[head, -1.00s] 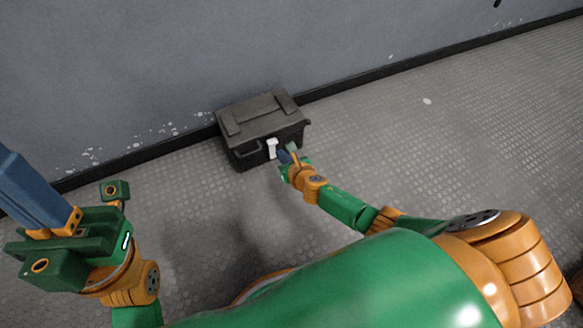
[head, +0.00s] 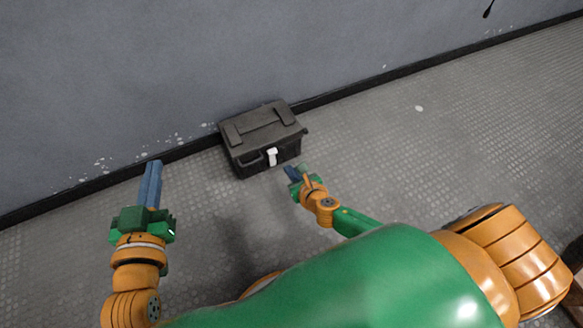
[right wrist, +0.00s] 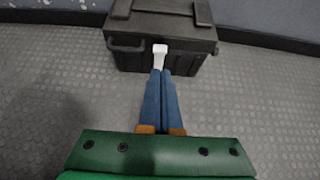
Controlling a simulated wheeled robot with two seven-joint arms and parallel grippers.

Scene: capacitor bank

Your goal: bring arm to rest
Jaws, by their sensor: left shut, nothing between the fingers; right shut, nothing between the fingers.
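My right gripper (head: 290,172) is shut and empty, just in front of the dark box and apart from it in the head view. In the right wrist view its blue fingers (right wrist: 162,74) lie together, pointing at the box's white latch (right wrist: 160,50). My left gripper (head: 154,164) is raised at the left, its blue fingers together with nothing between them. It is well apart from the box.
A dark lidded box (head: 285,148) stands on the floor close to the wall, its lid closed and its white latch (head: 272,156) facing me. The grey textured floor (head: 450,150) is clear to the right. The grey wall (head: 250,50) runs behind.

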